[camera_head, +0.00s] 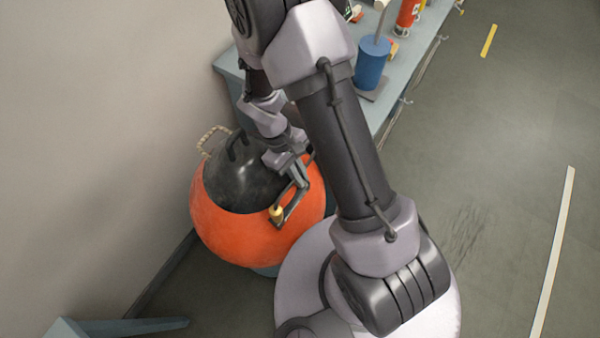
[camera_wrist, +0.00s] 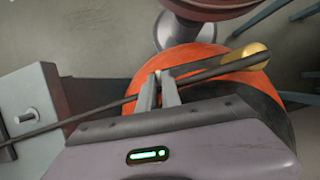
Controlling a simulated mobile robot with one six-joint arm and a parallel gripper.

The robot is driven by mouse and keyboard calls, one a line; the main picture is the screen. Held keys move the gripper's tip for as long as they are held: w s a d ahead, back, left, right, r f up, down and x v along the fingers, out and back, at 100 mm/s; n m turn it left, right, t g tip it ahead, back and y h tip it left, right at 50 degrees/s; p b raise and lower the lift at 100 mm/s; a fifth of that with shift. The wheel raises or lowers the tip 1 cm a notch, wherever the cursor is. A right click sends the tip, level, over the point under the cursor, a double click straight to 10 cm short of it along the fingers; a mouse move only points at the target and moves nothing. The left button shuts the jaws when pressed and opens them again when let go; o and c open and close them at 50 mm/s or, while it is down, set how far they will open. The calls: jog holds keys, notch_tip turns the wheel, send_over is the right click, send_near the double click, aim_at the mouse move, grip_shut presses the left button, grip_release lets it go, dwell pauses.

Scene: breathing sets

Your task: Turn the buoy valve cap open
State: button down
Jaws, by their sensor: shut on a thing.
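The large orange buoy (camera_head: 225,225) with a black top (camera_head: 240,180) stands by the wall and also fills the middle of the wrist view (camera_wrist: 196,60). A yellow knob-like piece (camera_head: 276,212), which may be the valve cap, shows at the buoy's front; it also shows in the wrist view (camera_wrist: 248,51). A thin dark bar (camera_wrist: 205,70) runs from this yellow piece towards my fingers. My gripper (camera_wrist: 158,80) is shut on the dark bar, over the buoy's orange side. The valve seat is not clearly visible, and my arm covers the buoy's right side.
A long bench (camera_head: 405,62) runs behind my arm, carrying a blue cylinder (camera_head: 371,64) and a red bottle (camera_head: 407,13). The wall (camera_head: 80,140) is close on the left. A blue-grey leg-like piece (camera_head: 130,327) lies low left. Open floor (camera_head: 500,180) is on the right.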

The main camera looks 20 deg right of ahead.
jog(key=shift+n, duration=0.3)
jog(key=c, duration=1.8)
grip_release()
jog(key=shift+r, duration=0.1)
jog(key=p+v, duration=0.5)
jog(key=v, duration=1.2)
jog(key=shift+a+r, duration=0.15)
